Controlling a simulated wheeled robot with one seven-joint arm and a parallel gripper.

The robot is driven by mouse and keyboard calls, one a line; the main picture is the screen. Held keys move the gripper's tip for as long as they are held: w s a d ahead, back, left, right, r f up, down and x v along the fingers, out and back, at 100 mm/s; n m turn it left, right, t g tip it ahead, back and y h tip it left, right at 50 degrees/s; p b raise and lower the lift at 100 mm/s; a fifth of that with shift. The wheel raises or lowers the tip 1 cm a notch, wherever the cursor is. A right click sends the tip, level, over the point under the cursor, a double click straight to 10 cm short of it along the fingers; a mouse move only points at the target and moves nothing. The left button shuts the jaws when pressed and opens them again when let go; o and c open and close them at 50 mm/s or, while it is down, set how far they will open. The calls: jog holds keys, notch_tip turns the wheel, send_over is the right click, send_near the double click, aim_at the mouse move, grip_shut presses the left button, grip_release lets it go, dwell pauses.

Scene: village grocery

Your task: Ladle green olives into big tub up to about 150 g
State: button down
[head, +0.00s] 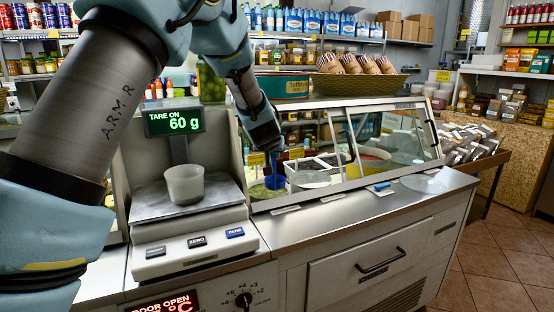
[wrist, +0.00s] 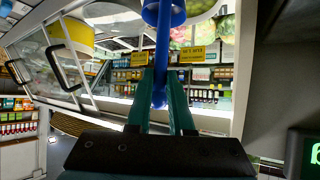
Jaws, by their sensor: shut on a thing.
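A whitish tub (head: 185,186) stands upright on the scale pan (head: 160,205). Its contents are hidden by its wall. The scale display (head: 174,121) reads "TARE ON" and 60 g. My gripper (head: 272,156) is over the open glass case, right of the scale, shut on the handle of a blue ladle (head: 275,182). The ladle's bowl is low by a compartment of green food, apparently the olives (head: 260,192); I cannot tell what is in the bowl. In the wrist view, my gripper's green fingers (wrist: 162,78) pinch the blue ladle shaft (wrist: 163,45).
The glass case (head: 392,150) holds several other food containers. Its frame edges surround my gripper closely. Another blue-handled utensil (head: 379,186) and a clear round lid (head: 424,184) lie on the steel counter (head: 340,212). A woven basket (head: 358,84) sits on top of the case.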

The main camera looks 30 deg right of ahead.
jog(key=b, duration=0.2)
send_over(267, 181)
notch_tip(267, 181, down, 2)
jog(key=shift+f, duration=0.1)
notch_tip(267, 181, down, 5)
jog(key=b, duration=0.4)
jog(key=shift+w, duration=0.15)
jog(key=shift+f+b, duration=0.85)
jog(key=shift+f, duration=0.15)
notch_tip(267, 181, up, 8)
jog(key=p, duration=0.7)
jog(key=shift+r, duration=0.2)
